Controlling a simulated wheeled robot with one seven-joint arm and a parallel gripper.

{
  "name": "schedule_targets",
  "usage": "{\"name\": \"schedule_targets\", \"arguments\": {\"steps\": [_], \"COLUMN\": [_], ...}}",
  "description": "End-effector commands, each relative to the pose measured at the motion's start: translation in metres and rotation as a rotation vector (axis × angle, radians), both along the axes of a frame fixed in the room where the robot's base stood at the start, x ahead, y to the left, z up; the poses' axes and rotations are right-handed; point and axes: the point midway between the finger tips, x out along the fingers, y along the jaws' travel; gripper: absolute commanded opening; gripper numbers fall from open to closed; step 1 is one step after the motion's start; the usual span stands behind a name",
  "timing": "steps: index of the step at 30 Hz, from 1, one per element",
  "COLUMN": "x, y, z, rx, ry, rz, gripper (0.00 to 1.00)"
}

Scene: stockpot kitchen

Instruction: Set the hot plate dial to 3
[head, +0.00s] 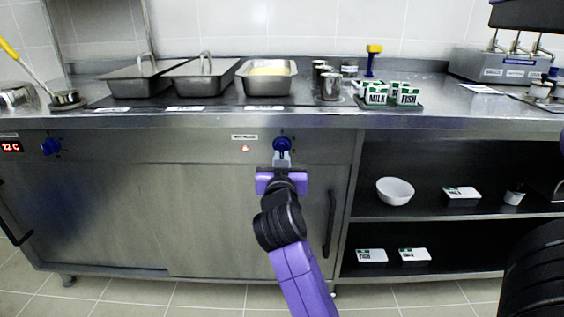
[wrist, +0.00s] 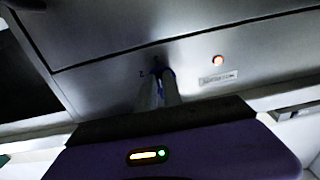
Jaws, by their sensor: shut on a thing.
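The blue hot plate dial (head: 282,144) sits on the steel front panel below the counter, right of a small label and a lit orange lamp (head: 245,149). My gripper (head: 282,157) reaches up to it and is shut on it. In the wrist view the fingers (wrist: 157,92) meet the blue dial (wrist: 166,73), which they mostly cover. The lit lamp (wrist: 218,60) and label also show there. I cannot read the dial's setting or its scale marks.
Another blue knob (head: 51,146) is at the left by a red display reading about 22 C. Steel pans (head: 203,78) stand on the counter above. An open shelf (head: 455,212) with a white bowl (head: 395,191) and small boxes is to the right. The floor in front is clear.

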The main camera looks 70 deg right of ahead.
Motion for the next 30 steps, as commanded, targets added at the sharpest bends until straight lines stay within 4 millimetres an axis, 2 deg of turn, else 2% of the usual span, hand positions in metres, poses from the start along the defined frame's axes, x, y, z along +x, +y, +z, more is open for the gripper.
{"name": "schedule_targets", "arguments": {"steps": [10, 11, 13, 14, 23, 26, 30], "x": [0.0, 0.0, 0.0, 0.0, 0.0, -0.002, -0.01], "y": [0.0, 0.0, 0.0, 0.0, 0.001, 0.007, 0.026], "z": [-0.003, -0.003, -0.002, -0.002, -0.001, 0.0, 0.0], "rx": [0.006, 0.006, 0.005, 0.005, 0.002, 0.002, 0.001], "ry": [0.0, 0.0, 0.0, 0.0, 0.0, 0.001, 0.002], "rz": [0.001, 0.001, 0.001, 0.001, 0.001, 0.001, 0.003], "gripper": [0.0, 0.16, 0.3, 0.32, 0.32, 0.32, 0.32]}}
